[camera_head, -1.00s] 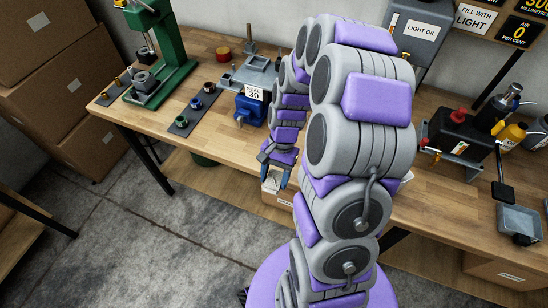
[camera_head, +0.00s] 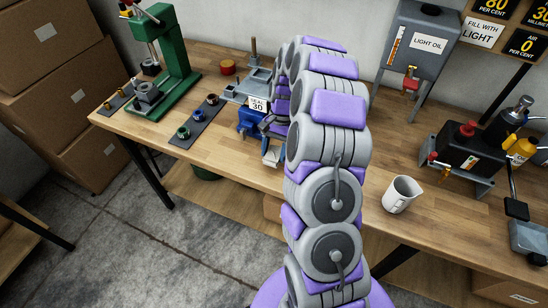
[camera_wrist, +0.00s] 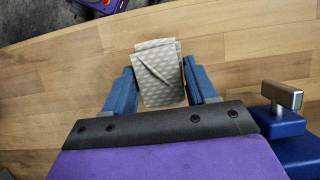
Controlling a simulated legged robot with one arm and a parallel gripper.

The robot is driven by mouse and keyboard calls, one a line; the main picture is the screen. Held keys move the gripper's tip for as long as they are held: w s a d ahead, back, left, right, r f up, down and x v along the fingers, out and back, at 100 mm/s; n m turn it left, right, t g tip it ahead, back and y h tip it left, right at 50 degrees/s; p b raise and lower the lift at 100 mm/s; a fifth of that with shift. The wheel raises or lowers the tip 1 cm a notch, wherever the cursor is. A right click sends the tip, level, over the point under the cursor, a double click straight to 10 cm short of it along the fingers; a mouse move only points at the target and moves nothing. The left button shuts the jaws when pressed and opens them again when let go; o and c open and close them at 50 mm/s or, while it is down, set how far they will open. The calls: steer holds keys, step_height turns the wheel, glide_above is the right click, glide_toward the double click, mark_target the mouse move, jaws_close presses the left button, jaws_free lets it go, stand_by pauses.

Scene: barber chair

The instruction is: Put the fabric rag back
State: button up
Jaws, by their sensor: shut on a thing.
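The fabric rag (camera_wrist: 158,88) is a folded, pale grey-beige patterned cloth in the wrist view. My gripper (camera_wrist: 160,75) is shut on it, with a blue finger against each side. The wooden bench top (camera_wrist: 55,85) shows beneath the rag, and I cannot tell whether the rag touches it. In the head view my gripper (camera_head: 272,154) is small and partly hidden behind my arm, near the bench's front edge, close to a blue vise-like tool (camera_head: 248,121) labelled SEAL 30.
The blue tool's metal handle (camera_wrist: 281,95) is close on the right in the wrist view. A green press (camera_head: 165,65) and a dark strip with rings (camera_head: 194,122) are to the left.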

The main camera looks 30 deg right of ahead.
mark_target(274, 157)
steer(key=shift+w+d, duration=0.1)
steer(key=shift+w, duration=0.1)
steer(key=shift+f, duration=0.15)
step_height(274, 157, down, 3)
steer(key=shift+f+b, duration=0.2)
steer(key=shift+b, duration=0.5)
steer(key=shift+r, duration=0.1)
steer(key=o, duration=1)
steer(key=shift+p+v, duration=1.65)
steer(key=shift+v, duration=4.4)
